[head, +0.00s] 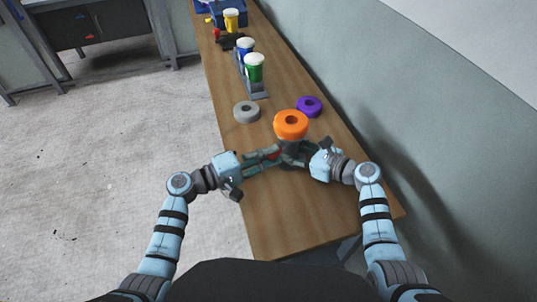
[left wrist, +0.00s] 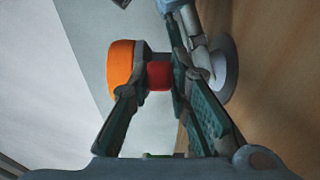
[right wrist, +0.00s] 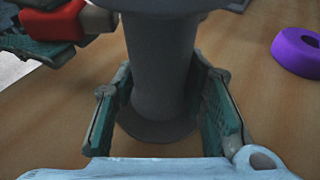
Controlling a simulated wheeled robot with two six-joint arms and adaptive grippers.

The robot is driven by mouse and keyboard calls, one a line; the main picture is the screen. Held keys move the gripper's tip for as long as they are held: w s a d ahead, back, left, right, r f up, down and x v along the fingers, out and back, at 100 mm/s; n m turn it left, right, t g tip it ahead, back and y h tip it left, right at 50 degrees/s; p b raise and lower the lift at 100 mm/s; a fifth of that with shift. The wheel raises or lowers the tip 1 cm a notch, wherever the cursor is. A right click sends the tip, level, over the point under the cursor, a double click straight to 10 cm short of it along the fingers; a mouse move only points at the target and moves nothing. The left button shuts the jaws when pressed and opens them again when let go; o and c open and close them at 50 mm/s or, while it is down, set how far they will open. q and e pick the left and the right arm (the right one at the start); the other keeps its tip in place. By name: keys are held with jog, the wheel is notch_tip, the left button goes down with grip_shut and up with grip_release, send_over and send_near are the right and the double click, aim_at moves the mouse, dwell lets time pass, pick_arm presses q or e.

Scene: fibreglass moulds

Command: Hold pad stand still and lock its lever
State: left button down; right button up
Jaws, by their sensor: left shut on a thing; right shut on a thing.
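The pad stand (head: 291,146) is a dark grey column with a round foot, upright on the wooden bench, with an orange ring pad (head: 291,132) on top. Its red lever (left wrist: 159,74) sticks out sideways below the pad and also shows in the right wrist view (right wrist: 52,20). My left gripper (head: 274,155) is shut on the red lever, one finger on each side. My right gripper (head: 297,154) is shut on the column; the right wrist view shows its fingers (right wrist: 160,103) on both sides, above the foot (right wrist: 155,133). The far side of the column is hidden.
A grey ring (head: 241,115) and a purple ring (head: 301,107) lie on the bench (head: 285,220) behind the stand. Further back, green (head: 255,73) and blue (head: 241,56) white-topped cups stand in a grey rack. A wall runs along the right; the near bench is clear.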

pick_arm(q)
jog(key=m+g, duration=0.1)
jog(key=g, duration=0.1)
jog(key=w+a+m+g+h, duration=0.1)
jog(key=w+m+g+h, duration=0.1)
jog(key=g, duration=0.1)
jog(key=shift+a+m+g, duration=0.3)
jog(key=shift+a+m, duration=0.1)
pick_arm(e)
jog(key=shift+a, duration=0.1)
pick_arm(q)
jog(key=c, duration=1.5)
grip_release()
jog(key=v, duration=1.2)
jog(key=shift+f, duration=0.2)
